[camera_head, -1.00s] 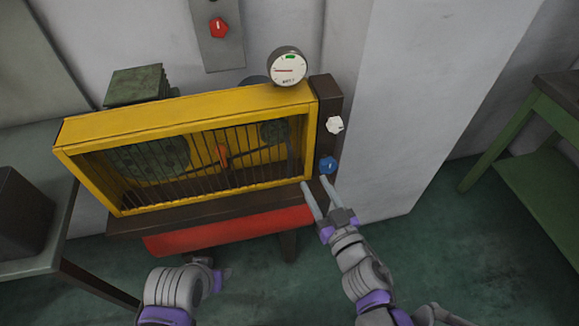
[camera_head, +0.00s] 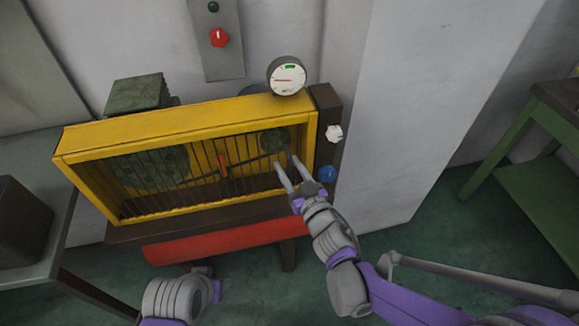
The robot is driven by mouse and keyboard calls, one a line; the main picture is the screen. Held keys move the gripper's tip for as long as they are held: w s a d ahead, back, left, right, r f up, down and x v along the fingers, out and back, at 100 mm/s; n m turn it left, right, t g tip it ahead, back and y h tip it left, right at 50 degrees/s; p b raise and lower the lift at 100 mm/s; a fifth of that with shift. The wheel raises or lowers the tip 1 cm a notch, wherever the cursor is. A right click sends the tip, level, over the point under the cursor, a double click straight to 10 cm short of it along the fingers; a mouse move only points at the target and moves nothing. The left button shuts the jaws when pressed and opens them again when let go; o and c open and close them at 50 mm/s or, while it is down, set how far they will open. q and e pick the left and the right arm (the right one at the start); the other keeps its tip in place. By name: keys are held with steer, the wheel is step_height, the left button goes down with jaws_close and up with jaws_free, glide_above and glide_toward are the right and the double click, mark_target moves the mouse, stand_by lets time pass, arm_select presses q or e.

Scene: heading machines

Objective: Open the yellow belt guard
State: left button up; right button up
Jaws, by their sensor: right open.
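The yellow belt guard (camera_head: 190,121) is a boxy frame with thin dark bars across its front. It is closed over two dark green pulleys (camera_head: 150,168), a belt and a small orange-red part (camera_head: 222,164). My right gripper (camera_head: 285,170) is open and empty, its two fingers pointing up in front of the guard's lower right corner. The fingers overlap the bars in the picture; I cannot tell whether they touch. My left arm (camera_head: 180,297) shows at the bottom, below the machine, but its fingers cannot be made out.
A red switch (camera_head: 220,38) is on the wall. Green tables flank both sides.

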jaws_close()
stand_by(1.4)
